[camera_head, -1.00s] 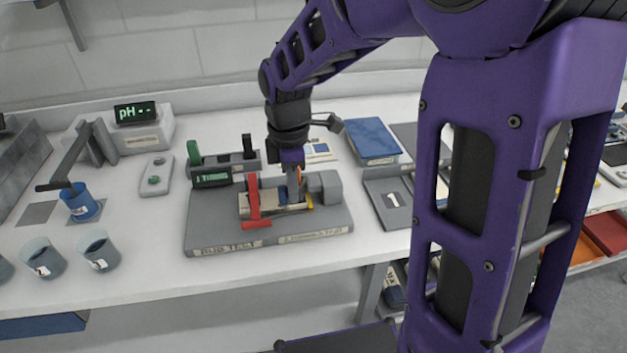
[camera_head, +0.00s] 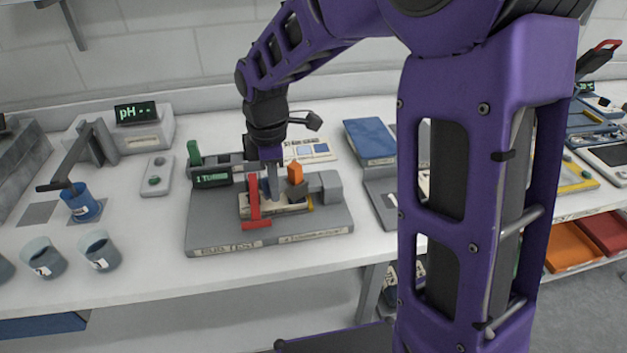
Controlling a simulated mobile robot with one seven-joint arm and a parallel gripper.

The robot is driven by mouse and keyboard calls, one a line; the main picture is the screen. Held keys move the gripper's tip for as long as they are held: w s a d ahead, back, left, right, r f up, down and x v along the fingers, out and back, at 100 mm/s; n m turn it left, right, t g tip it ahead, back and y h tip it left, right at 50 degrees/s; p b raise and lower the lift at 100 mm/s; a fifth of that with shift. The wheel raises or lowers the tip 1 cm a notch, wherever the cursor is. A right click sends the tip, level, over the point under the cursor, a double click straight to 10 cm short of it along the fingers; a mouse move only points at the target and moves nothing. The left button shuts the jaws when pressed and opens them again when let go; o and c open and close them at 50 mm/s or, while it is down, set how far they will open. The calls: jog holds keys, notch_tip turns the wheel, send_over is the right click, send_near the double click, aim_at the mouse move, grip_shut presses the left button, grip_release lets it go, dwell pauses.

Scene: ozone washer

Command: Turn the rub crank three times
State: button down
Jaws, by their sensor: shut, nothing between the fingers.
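The rub test rig has a grey base plate (camera_head: 215,225) on the white bench. Its red crank (camera_head: 254,195) stands upright at the front, with a red grip (camera_head: 257,224) at its lower end. My gripper (camera_head: 272,188) points down just behind and right of the crank, over the rig's pale bed. It is shut and empty; whether its tips touch the crank cannot be told. An orange piece (camera_head: 295,172) on a dark block stands to its right. A green counter display (camera_head: 212,178) at the back left appears to read 1 turns.
Left of the rig are a pH meter (camera_head: 137,112), a blue beaker (camera_head: 82,205) and grey cups (camera_head: 99,250). A blue book (camera_head: 370,140) lies behind right. My arm covers part of the right side. Bare bench lies in front of the rig.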

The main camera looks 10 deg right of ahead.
jog(key=shift+w+a, duration=0.7)
jog(key=shift+w, duration=0.25)
jog(key=shift+w+a, duration=0.25)
jog(key=shift+w, duration=0.6)
jog(key=shift+w+a, duration=0.1)
jog(key=shift+w, duration=0.25)
jog(key=shift+w, duration=1.2)
